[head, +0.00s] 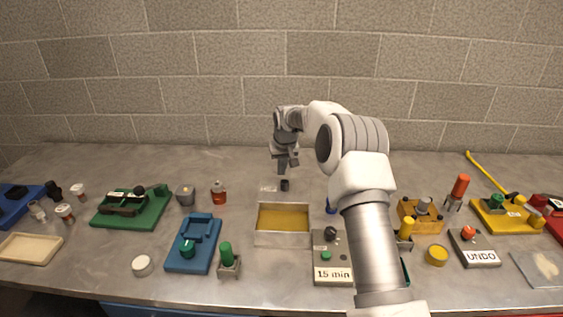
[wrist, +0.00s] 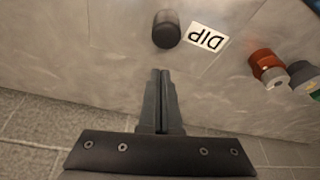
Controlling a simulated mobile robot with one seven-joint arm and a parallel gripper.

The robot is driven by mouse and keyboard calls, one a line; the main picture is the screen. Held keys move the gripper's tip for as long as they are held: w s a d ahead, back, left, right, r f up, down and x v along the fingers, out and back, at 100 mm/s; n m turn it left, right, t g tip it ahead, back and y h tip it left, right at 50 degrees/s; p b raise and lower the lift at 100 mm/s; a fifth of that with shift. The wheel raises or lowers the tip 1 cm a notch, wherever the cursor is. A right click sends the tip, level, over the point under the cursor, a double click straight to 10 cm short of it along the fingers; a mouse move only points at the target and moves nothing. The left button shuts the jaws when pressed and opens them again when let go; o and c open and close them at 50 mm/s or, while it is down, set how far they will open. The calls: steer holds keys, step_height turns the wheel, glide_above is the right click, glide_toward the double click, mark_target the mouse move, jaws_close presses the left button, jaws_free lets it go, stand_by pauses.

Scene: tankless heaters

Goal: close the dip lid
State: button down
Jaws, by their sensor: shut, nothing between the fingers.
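The dip container (head: 284,241) is a pale box with a yellow-brown inside, open at the top. Behind its far rim is a dark round knob (head: 285,185) beside a small pale label. In the wrist view the knob (wrist: 166,30) and a white label (wrist: 205,38) reading DIP sit on a grey surface, apparently the lid, whose edges are hard to make out. My gripper (head: 283,169) is above and behind the knob, pointing down. In the wrist view its shut fingers (wrist: 161,72) are empty, with the tips close to the knob and a visible gap between.
A red bottle (head: 219,193) and a grey pot (head: 186,194) stand to the left. A blue fixture (head: 206,231) is left of the container, and a 15 min timer box (head: 331,272) is at its right. My arm covers part of the right side. The counter behind is clear.

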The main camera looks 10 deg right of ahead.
mark_target(285, 186)
steer(key=shift+s, duration=1.4)
